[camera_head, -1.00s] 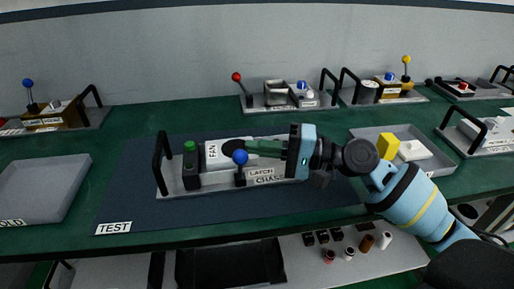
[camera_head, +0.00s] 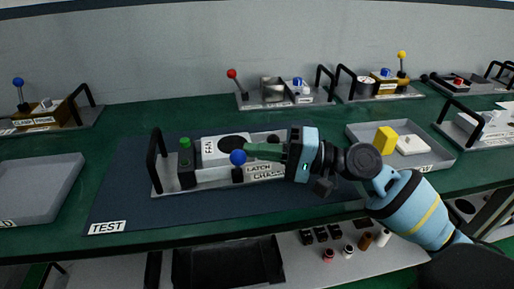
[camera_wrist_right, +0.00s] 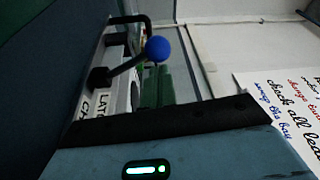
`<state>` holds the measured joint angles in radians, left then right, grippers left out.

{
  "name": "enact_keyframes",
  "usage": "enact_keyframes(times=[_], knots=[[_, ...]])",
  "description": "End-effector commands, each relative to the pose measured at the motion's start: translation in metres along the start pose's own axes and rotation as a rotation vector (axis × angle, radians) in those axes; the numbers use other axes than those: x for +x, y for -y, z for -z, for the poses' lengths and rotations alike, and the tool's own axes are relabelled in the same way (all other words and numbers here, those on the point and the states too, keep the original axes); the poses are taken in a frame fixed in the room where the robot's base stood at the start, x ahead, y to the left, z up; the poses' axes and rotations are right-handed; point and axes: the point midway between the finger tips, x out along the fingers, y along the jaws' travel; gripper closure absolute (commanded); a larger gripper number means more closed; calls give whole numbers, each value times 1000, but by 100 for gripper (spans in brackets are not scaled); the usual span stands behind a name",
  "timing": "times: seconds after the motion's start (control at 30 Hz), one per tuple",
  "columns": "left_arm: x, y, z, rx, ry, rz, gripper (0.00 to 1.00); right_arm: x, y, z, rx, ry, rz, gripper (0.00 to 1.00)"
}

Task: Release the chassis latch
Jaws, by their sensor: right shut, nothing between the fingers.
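The chassis (camera_head: 215,178) stands on the dark TEST mat (camera_head: 150,215), with a black handle at its left end and a white FAN block. The latch lever, with its blue ball knob (camera_head: 238,157), rises from the front beside the LATCH label (camera_head: 258,168). My right gripper (camera_head: 250,150) comes from the right, its green fingers shut and empty, tips right beside or behind the knob. In the right wrist view the blue knob (camera_wrist_right: 158,49) sits on a tilted black lever, close to the green fingers (camera_wrist_right: 150,92); contact cannot be told. My left gripper is out of view.
A grey tray (camera_head: 352,137) with a yellow block (camera_head: 386,140) and a white block lies to the right. Another grey tray (camera_head: 72,170) is at left. Other lever units line the back. A shelf with small parts runs below the table's front edge.

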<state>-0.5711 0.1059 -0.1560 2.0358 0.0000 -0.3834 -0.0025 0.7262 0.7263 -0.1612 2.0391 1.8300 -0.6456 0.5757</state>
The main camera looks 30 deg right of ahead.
Motion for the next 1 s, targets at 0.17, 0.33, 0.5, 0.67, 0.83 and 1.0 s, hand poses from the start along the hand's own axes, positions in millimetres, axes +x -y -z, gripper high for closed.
enact_keyframes(times=[0.17, 0.33, 0.5, 0.67, 0.83, 1.0], knots=[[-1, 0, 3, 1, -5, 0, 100, 0, 2, 0, -2, 1, 2, 100], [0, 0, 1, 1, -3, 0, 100, -3, 1, 0, 0, 0, 1, 100], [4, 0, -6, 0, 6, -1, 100, -22, -1, 0, 0, 0, -2, 100], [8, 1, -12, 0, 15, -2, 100, -46, -1, -1, 1, 0, -2, 100], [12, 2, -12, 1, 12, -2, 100, -65, 0, 0, -1, -1, 0, 100], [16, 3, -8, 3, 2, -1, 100, -76, 2, -1, -2, 1, 1, 100]])
